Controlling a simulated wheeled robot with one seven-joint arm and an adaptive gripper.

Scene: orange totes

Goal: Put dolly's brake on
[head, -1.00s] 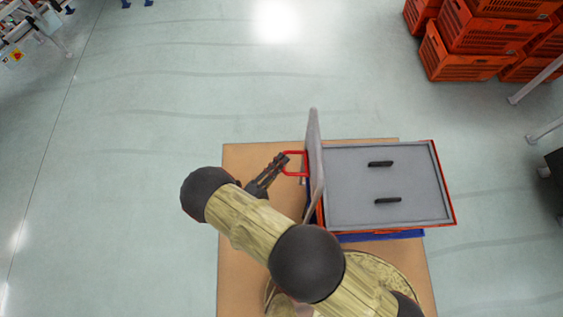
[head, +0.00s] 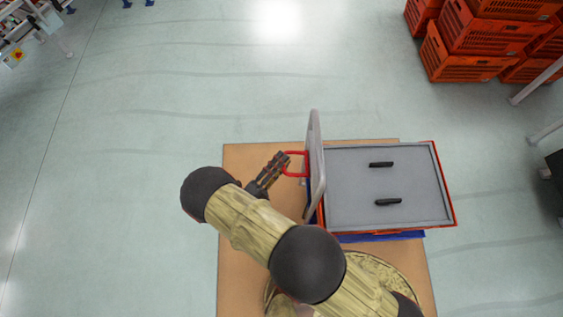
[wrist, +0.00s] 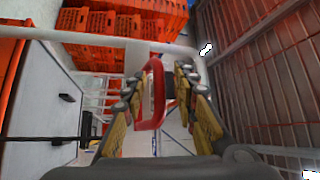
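The dolly (head: 382,237) is blue and carries an orange tote under a grey lid. A grey tube handle (head: 315,150) stands along its left side. A red loop, apparently the brake lever (head: 296,152), sticks out left of the handle. In the wrist view the red loop (wrist: 157,68) stands upright between my finger ends, close to the left finger. My gripper (head: 281,160) is at the loop's left end in the head view. In the wrist view my gripper (wrist: 158,88) has its fingers apart. Whether a finger touches the loop is unclear.
The grey lid (head: 350,190) has two black grips. A tan board (head: 255,150) lies beneath the tote and arm. Stacked orange crates (head: 465,55) stand at the upper right, beside grey posts (head: 535,80). The pale floor to the left is clear.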

